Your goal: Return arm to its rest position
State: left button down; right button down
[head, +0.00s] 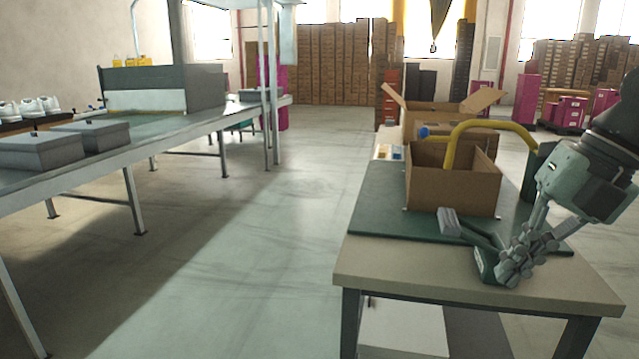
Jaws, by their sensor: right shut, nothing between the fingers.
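My right arm comes in from the right edge. Its gripper (514,268) points down over the front right of the packing table (440,275). It is shut and empty. A grey and dark green hand tool (450,221) lies on the green mat (385,222) beside the fingers. The fingers overlap part of the tool in the picture, and I cannot tell whether they touch it. My left arm and gripper are out of view.
An open cardboard box (452,190) with a yellow curved tube (480,125) above it stands on the mat. Another open box (432,115) is behind it. A long bench (110,155) with grey shoeboxes (40,150) runs along the left. The floor (270,230) between is clear.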

jog(key=w+d+f+m+t+y, duration=0.35)
jog(key=w+d+m+t, duration=0.45)
jog(key=w+m+t, duration=0.4)
jog(key=s+d+f+m+t+h+p, duration=0.1)
jog(key=s+d+f+m+t+h, duration=0.15)
jog(key=d+f+m+h, duration=0.95)
jog(key=s+a+f+m+g, duration=0.1)
jog(key=s+f+m+g, duration=0.15)
jog(key=s+f, duration=0.45)
jog(key=s+a+f+m+g, duration=0.2)
jog(key=s+f+g, duration=0.1)
jog(key=f, duration=0.8)
pick_arm(q)
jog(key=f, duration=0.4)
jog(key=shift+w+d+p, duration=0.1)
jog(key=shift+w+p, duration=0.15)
jog(key=shift+p, duration=0.05)
pick_arm(e)
jog(key=s+a+f+m+g+y, duration=0.2)
jog(key=s+a+f+g, duration=0.5)
jog(key=s+a+f, duration=0.6)
jog(key=shift+s+a+f+y, duration=0.35)
jog(key=shift+s+a, duration=0.45)
jog(key=shift+a, duration=0.2)
